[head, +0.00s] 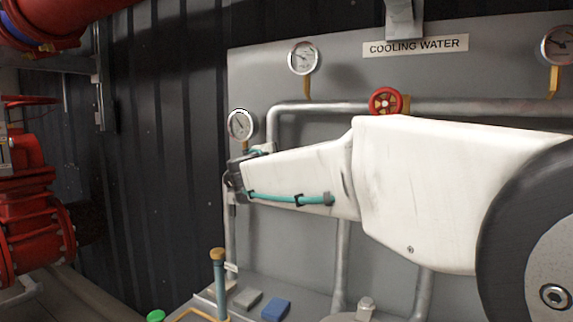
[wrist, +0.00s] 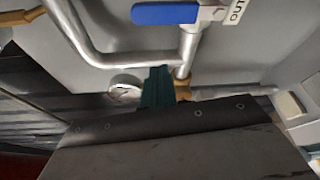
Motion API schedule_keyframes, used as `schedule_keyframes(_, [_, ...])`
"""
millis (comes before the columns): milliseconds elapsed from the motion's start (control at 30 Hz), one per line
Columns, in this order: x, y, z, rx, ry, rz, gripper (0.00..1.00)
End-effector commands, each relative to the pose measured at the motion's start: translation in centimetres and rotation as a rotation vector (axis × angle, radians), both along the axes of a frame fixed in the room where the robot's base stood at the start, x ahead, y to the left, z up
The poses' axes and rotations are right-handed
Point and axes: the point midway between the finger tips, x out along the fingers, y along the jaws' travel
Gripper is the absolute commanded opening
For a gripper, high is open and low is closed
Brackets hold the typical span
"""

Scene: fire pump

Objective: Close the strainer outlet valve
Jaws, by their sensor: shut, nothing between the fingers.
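In the wrist view a blue lever handle (wrist: 165,13) shows at the top, reaching left from a metal pipe (wrist: 188,50) and lying roughly crosswise to it. A white tag (wrist: 236,12) beside it reads in part "OUT"; the rest is cut off. My gripper (wrist: 157,88) shows as teal fingers, shut and empty, below the lever in the picture and apart from it. In the head view my white arm covers the middle of the panel, and the lever and most of the gripper are hidden behind it.
A grey panel (head: 340,65) carries a "COOLING WATER" sign (head: 415,46), gauges (head: 303,57) and a red handwheel (head: 385,101). Pipes run close around my gripper. Red valve equipment (head: 30,215) stands at left. A blue block (head: 276,309) lies below the arm.

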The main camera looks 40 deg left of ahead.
Motion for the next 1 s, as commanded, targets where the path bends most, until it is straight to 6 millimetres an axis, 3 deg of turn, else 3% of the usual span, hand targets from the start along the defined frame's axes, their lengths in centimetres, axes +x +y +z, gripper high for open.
schedule_keyframes(100, [-2.0, -1.0, 0.2, 0.0, 0.0, 0.002, 0.0])
schedule_keyframes(333, [-4.6, -2.3, 0.1, 0.0, 0.0, 0.001, 0.0])
schedule_keyframes(833, [-4.9, -2.9, 0.0, 0.0, 0.002, -0.016, 0.0])
schedule_keyframes(867, [-4.8, -3.1, -0.3, 0.001, 0.014, -0.028, 0.0])
schedule_keyframes(967, [-4.7, -4.7, -4.0, -0.015, 0.102, -0.091, 0.0])
schedule_keyframes(1000, [-4.9, -6.1, -5.7, -0.02, 0.158, -0.132, 0.0])
